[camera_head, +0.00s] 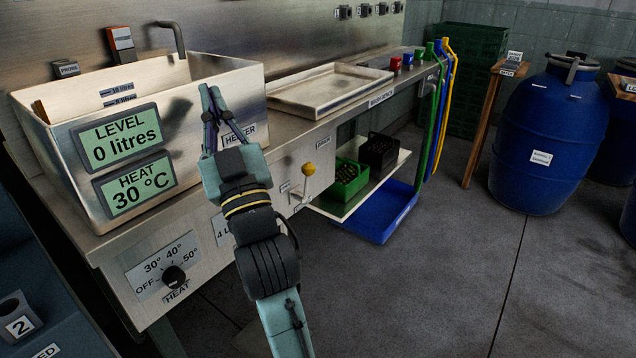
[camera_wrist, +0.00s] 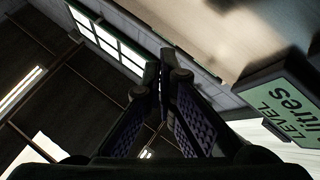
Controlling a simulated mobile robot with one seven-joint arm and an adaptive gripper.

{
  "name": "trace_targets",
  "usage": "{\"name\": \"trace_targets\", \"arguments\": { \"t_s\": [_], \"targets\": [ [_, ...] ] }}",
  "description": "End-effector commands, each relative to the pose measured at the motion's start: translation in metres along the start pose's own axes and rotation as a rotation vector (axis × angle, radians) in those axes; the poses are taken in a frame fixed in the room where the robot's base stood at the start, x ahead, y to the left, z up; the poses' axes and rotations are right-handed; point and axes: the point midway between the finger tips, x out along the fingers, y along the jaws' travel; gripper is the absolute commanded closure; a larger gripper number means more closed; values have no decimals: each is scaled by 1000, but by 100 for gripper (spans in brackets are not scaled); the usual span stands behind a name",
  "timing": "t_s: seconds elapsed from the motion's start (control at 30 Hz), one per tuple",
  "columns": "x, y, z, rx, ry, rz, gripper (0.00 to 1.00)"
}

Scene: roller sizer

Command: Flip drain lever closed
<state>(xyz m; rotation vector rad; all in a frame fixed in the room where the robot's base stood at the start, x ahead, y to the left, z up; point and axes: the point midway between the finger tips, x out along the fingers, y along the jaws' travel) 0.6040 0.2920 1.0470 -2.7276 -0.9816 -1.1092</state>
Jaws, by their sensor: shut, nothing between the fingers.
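The drain lever (camera_head: 300,190) has a yellow knob (camera_head: 309,169) and sits on the front panel of the steel bench, right of my arm. Its knob end points up, beside small labels too blurred to read fully. My gripper (camera_head: 209,92) is shut and empty, with its fingers pointing up in front of the tank (camera_head: 225,82), left of and above the lever. In the wrist view, the closed fingertips (camera_wrist: 162,72) point towards the windows, and the lever does not show there.
The tank's display (camera_head: 120,137) reads 0 litres and 30 °C. A heat dial (camera_head: 174,277) is on the panel at lower left. A shallow tray (camera_head: 330,88) lies on the bench. A shelf with green (camera_head: 345,180) and black crates is right of the lever. The floor in front is clear.

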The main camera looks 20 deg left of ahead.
Motion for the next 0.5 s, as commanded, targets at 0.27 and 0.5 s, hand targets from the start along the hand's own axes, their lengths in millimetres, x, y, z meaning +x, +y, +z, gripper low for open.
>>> {"name": "trace_targets", "arguments": {
  "t_s": [0.27, 0.5],
  "targets": [
    [-29, 40, 73, -354, -250, -64, 100],
    [-88, 74, 140, -739, -477, -274, 100]
  ]
}}
